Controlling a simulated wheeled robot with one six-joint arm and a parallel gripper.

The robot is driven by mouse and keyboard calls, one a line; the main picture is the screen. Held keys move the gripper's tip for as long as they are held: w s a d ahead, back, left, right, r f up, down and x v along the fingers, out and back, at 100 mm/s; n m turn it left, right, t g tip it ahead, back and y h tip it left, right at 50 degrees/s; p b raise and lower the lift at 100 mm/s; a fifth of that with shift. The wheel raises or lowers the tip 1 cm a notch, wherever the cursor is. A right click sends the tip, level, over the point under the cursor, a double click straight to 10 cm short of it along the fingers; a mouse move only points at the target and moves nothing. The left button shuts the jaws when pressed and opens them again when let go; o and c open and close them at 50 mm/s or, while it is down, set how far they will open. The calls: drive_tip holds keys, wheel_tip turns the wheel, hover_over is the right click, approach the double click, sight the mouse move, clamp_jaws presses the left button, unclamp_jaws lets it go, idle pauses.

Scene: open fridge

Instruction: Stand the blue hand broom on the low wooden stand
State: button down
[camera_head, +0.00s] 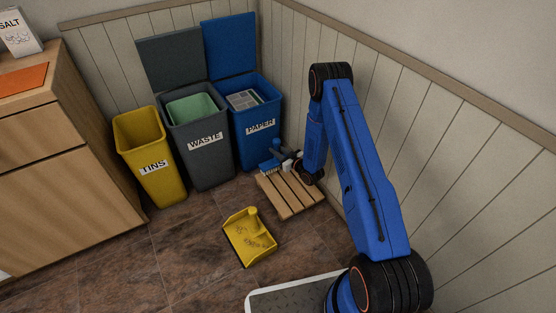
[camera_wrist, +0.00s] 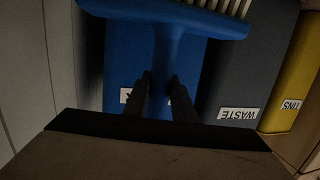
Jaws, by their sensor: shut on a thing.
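The blue hand broom (camera_head: 268,165) is over the back left part of the low wooden stand (camera_head: 292,198) in the head view. My gripper (camera_head: 288,160) is shut on the broom, from the right side. In the wrist view, the broom (camera_wrist: 172,22) shows its wide blue head and pale bristles at the top, and its handle runs down between the fingers of my gripper (camera_wrist: 160,88). The slatted stand is bare in front. I cannot tell whether the broom touches the slats.
A blue PAPER bin (camera_head: 258,122), grey WASTE bin (camera_head: 207,150) and yellow TINS bin (camera_head: 157,178) stand behind and left. A yellow dustpan (camera_head: 247,240) lies on the floor in front of the stand. The panelled wall (camera_head: 440,150) is close on the right.

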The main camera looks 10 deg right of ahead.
sight(269, 165)
drive_tip(key=shift+f, duration=2.35)
drive_tip(key=c, duration=1.5)
unclamp_jaws()
drive_tip(key=shift+f, duration=0.1)
